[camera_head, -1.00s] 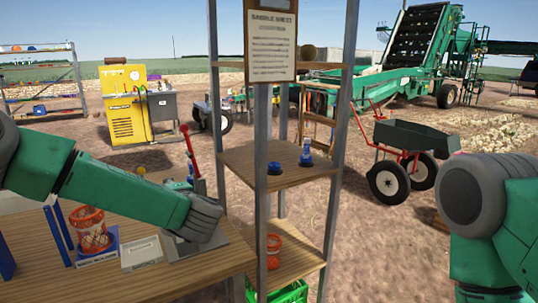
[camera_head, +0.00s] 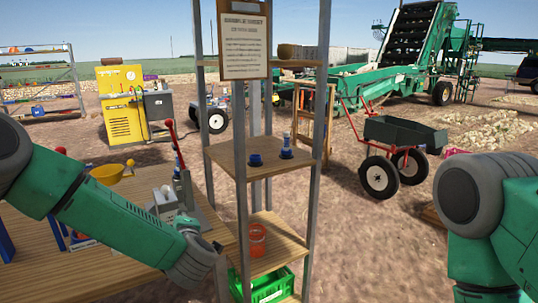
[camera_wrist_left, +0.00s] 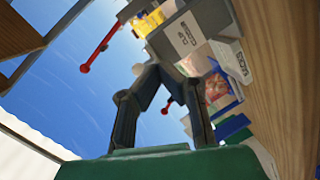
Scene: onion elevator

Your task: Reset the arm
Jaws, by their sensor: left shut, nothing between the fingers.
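My left arm (camera_head: 115,220) reaches in from the left over the wooden table, and its wrist end is near the table's right edge, beside the shelf unit. The left gripper itself is mostly hidden behind the wrist in the head view. In the left wrist view the left gripper (camera_wrist_left: 148,75) has its fingers together, with nothing between them. My right arm (camera_head: 490,210) is folded at the right edge of the head view, and its gripper is out of sight.
A green crate (camera_head: 268,288) is below.

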